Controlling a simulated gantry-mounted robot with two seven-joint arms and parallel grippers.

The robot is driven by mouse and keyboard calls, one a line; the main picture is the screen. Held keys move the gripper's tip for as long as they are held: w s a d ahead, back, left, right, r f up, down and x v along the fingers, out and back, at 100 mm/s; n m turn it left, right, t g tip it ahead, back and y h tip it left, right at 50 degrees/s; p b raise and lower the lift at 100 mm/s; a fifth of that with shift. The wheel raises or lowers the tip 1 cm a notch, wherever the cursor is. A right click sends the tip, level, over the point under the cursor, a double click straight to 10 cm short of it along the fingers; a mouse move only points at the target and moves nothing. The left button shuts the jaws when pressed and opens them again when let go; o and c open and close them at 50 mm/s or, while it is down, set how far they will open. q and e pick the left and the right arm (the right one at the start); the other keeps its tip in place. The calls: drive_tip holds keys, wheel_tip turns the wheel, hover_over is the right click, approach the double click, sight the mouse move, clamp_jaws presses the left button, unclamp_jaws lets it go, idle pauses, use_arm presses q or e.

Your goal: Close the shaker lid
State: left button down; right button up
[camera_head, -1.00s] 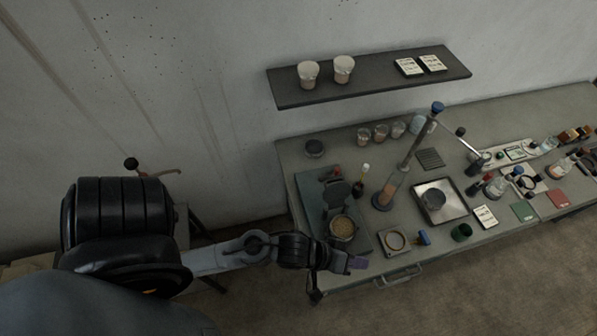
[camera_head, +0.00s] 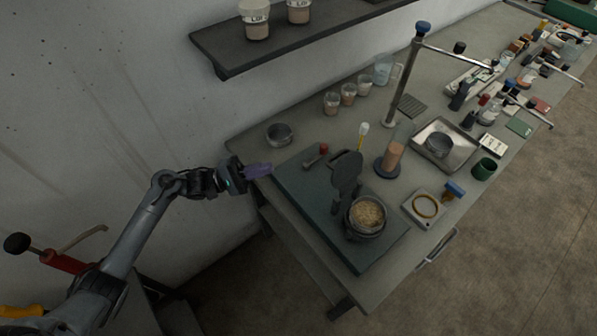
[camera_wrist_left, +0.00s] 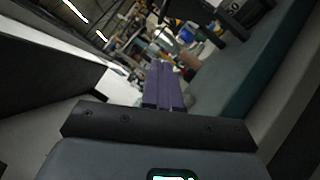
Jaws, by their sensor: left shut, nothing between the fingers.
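The shaker is a dark green-grey base plate (camera_head: 318,208) at the near left corner of the bench. On it stands a round sieve cup (camera_head: 367,217) full of tan grains. Its dark round lid (camera_head: 347,174) stands raised open behind the cup. My left gripper (camera_head: 258,170), with purple fingers, is shut and empty. It is at the bench's left edge, left of the base plate and apart from the lid. The fingers also show in the left wrist view (camera_wrist_left: 163,86), with the base plate's edge to their right. My right gripper is not in view.
A small metal bowl (camera_head: 280,135) stands behind the base plate. A cylinder with brown liquid (camera_head: 393,156) and a tall stand (camera_head: 405,75) are to the right of the lid. A wall shelf (camera_head: 290,38) with cups hangs above. A ring on a plate (camera_head: 425,206) lies right of the cup.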

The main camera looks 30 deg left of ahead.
use_arm(q)
drive_tip(key=w, duration=0.1)
approach(332, 157)
drive_tip(key=w+d, duration=0.3)
drive_tip(key=w, duration=0.1)
drive_tip(key=shift+s+d+r, duration=0.2)
drive_tip(key=shift+d, duration=0.25)
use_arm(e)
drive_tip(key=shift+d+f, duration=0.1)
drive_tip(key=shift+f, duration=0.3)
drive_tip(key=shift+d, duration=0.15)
